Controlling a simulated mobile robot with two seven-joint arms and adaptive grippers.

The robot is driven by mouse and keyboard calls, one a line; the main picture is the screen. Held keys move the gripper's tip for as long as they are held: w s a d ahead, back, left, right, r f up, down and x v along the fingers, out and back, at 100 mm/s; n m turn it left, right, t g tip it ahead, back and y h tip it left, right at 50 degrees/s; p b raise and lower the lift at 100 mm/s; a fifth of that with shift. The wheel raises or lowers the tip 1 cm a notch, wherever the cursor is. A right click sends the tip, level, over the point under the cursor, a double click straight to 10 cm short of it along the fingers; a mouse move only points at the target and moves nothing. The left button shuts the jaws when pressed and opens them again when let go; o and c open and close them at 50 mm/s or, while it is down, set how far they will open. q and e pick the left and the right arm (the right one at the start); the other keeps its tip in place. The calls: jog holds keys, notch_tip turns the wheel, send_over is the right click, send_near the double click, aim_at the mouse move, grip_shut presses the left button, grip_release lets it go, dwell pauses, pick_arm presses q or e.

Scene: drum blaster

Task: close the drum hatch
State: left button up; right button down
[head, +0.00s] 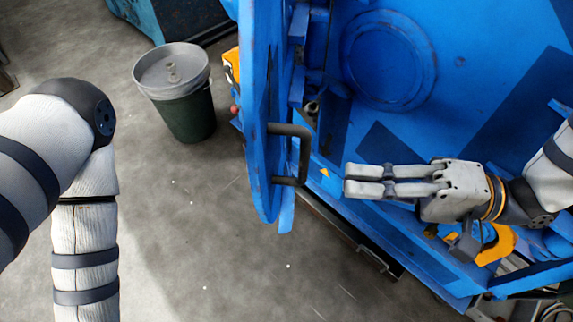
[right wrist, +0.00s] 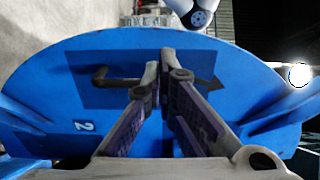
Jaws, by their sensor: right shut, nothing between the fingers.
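The blue drum hatch (head: 262,110) stands swung open in the head view, seen nearly edge-on left of the blue machine body (head: 460,70). A dark bar handle (head: 306,158) sticks out from its right side near the lower end. My right gripper (head: 348,181) is shut and empty, pointing left, a short gap right of the handle. In the right wrist view the hatch face (right wrist: 230,75) spreads wide behind the fingers (right wrist: 160,60), which partly hide the handle (right wrist: 112,82). My left arm shows at the left; its gripper is out of frame.
A dark green bin with a grey lid (head: 172,75) stands on the concrete floor left of the hatch. A blue object (head: 170,15) is at the top left. The floor (head: 215,240) below the hatch is clear. The machine's lower edge runs beneath my right gripper.

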aim_at(263, 173)
jog(key=a, duration=0.3)
jog(key=w+a, duration=0.1)
jog(key=a, duration=0.5)
jog(key=shift+w+a, duration=0.15)
jog(key=shift+a, duration=0.25)
jog(key=shift+a, duration=0.1)
